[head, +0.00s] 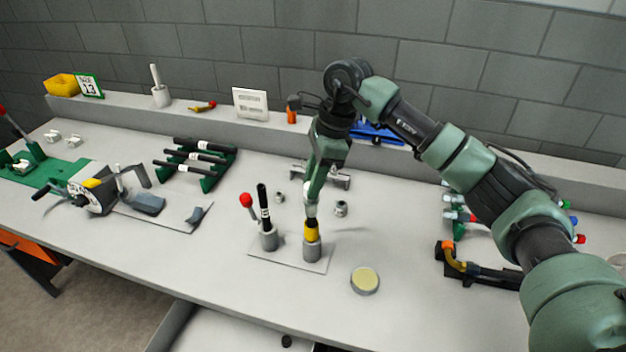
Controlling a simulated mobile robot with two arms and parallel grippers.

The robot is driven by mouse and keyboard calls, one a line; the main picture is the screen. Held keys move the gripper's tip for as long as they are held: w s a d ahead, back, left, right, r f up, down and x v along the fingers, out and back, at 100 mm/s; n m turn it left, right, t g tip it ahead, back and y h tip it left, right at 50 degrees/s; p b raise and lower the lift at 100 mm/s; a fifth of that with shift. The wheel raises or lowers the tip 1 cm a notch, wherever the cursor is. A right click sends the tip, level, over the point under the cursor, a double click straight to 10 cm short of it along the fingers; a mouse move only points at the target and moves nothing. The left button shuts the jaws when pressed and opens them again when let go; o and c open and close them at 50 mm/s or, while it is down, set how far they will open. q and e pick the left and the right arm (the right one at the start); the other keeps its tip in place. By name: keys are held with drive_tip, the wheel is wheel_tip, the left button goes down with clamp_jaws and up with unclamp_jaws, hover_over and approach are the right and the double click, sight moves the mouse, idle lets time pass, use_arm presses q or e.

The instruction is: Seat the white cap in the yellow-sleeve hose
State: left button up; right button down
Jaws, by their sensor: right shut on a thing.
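The yellow-sleeve hose (312,229) stands upright in the right grey cup (312,250) of a small plate on the table. My right gripper (311,193) points down directly above the hose. It is shut on the white cap (310,209), which is small and partly hidden by the fingers. The cap is at the top of the yellow sleeve; I cannot tell whether it is touching, resting on or inside the hose. My left gripper is not in view.
A black hose with a white band (264,205) stands in the left cup, beside a red-knobbed lever (246,200). Small metal fittings (341,208) lie behind. A round yellow-topped tin (365,280) is at the front right. A rack of black hoses (205,158) is at the back left.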

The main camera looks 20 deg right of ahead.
drive_tip(key=shift+f+b, duration=0.65)
drive_tip(key=shift+f, duration=0.25)
drive_tip(key=c, duration=1.1)
unclamp_jaws()
drive_tip(key=shift+o, duration=0.2)
drive_tip(key=shift+r, duration=0.15)
drive_tip(key=b+v, duration=0.2)
drive_tip(key=v, duration=0.5)
drive_tip(key=shift+r, duration=0.3)
